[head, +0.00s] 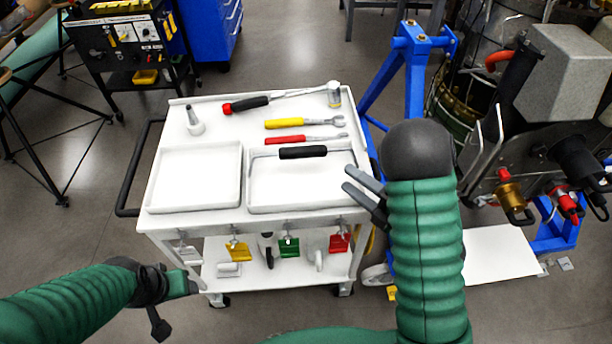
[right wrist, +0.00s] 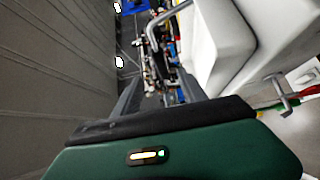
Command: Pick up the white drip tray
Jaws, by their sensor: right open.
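A shallow white tray (head: 262,204) sits at the right of the white cart's top, with a raised rim. A similar white tray-like recess (head: 196,176) sits at the left. A flat white sheet or tray (head: 503,252) lies on the floor at the right; I cannot tell which is the drip tray. My right gripper (head: 356,181) is open and empty, above or beside the right tray's right edge. In the right wrist view its fingers (right wrist: 158,88) are apart beside a white edge of the cart. My left gripper (head: 180,284) is low at the cart's front left, its jaws unclear.
The cart (head: 160,215) carries a black-handled tool (head: 302,152), a red-handled one (head: 300,139), a yellow-handled wrench (head: 300,123), a hammer (head: 280,99) and a grey cone (head: 194,121). Coloured tags hang in front. A blue stand (head: 413,60) and machinery stand right.

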